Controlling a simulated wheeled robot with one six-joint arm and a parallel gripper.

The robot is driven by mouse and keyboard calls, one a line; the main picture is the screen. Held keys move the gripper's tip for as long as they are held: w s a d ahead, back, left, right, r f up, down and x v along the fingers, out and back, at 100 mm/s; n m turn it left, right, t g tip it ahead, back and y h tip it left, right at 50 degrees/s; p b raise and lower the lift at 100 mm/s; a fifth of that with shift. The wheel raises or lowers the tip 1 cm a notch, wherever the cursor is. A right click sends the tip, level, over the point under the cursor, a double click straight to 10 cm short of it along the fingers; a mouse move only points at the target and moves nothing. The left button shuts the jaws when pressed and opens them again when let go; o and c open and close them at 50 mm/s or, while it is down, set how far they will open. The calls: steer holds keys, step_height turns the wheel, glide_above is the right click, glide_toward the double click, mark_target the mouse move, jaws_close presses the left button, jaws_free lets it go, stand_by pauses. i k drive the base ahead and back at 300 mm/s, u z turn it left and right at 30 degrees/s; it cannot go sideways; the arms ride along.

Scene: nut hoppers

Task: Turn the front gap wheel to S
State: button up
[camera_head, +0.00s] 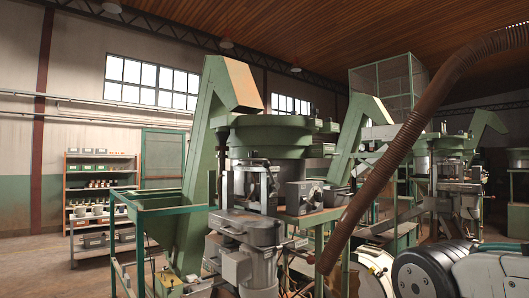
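A green nut machine with a round bowl hopper (270,136) on top stands in the middle of the view. A sloping green chute (205,150) rises behind its left side. Grey metal housings (250,232) sit under the bowl. I cannot pick out the front gap wheel or an S mark; at this distance the small parts are too fine to read. My gripper is not in view. Rounded black and pale parts at the lower right, which look like my own arm, cover part of the scene there.
A brown ribbed hose (402,146) arcs across the right side in front of the machines. A second green machine (447,150) stands behind it. A green-railed bin (150,208) stands left of the near machine. Shelves (101,190) line the back wall. Floor is open at lower left.

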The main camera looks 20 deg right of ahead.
mark_target(253, 156)
steer(key=u, duration=0.6)
steer(key=k, duration=0.1)
steer(key=z, duration=1.4)
steer(key=i, duration=1.2)
steer(key=u, duration=0.8)
